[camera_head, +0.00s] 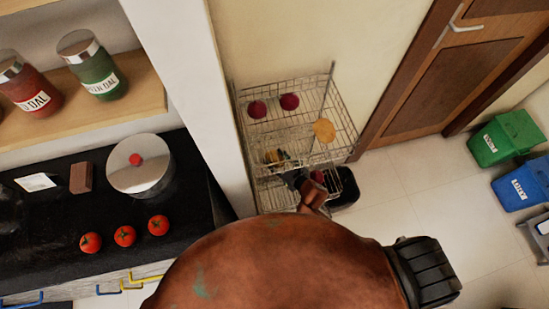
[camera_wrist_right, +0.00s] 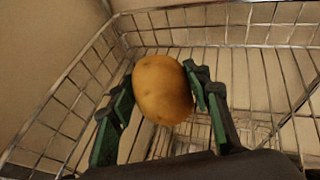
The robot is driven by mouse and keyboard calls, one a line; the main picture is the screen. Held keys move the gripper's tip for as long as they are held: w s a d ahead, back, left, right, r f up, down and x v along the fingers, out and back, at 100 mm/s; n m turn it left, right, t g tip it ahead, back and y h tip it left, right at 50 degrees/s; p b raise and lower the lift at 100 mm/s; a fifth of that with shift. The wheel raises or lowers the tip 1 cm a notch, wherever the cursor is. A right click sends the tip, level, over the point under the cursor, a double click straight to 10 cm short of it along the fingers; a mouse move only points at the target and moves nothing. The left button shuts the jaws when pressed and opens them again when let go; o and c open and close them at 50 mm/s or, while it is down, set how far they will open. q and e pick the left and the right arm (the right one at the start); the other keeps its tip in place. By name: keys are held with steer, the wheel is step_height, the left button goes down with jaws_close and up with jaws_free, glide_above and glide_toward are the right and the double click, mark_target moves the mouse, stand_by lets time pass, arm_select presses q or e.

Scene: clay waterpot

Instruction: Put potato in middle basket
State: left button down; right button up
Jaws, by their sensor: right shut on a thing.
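A yellow-brown potato (camera_wrist_right: 162,89) sits between the green-padded fingers of my right gripper (camera_wrist_right: 161,100) in the right wrist view. The gripper is shut on it, inside a wire basket (camera_wrist_right: 70,117) whose mesh shows around and beneath it. In the head view my right gripper (camera_head: 279,159) is at the wire rack (camera_head: 345,117), low on its left side. The potato there is small and partly hidden by the fingers and wires. I cannot tell for certain which tier holds it. My left gripper is not in view.
Two dark red round items (camera_head: 289,101) and a yellow round item (camera_head: 324,130) show in the rack's top part. A wall edge borders the rack on the left, a door (camera_head: 430,80) on the right. Tomatoes (camera_head: 125,236) sit on the counter.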

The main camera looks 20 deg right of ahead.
steer(key=shift+r, duration=0.1)
steer(key=shift+f, duration=0.2)
steer(key=o, duration=1.4)
steer(key=shift+r, duration=0.2)
steer(key=shift+s+d+r, duration=0.15)
steer(key=shift+s, duration=0.05)
steer(key=p+v, duration=0.2)
steer(key=v, duration=0.9)
steer(key=shift+s, duration=0.2)
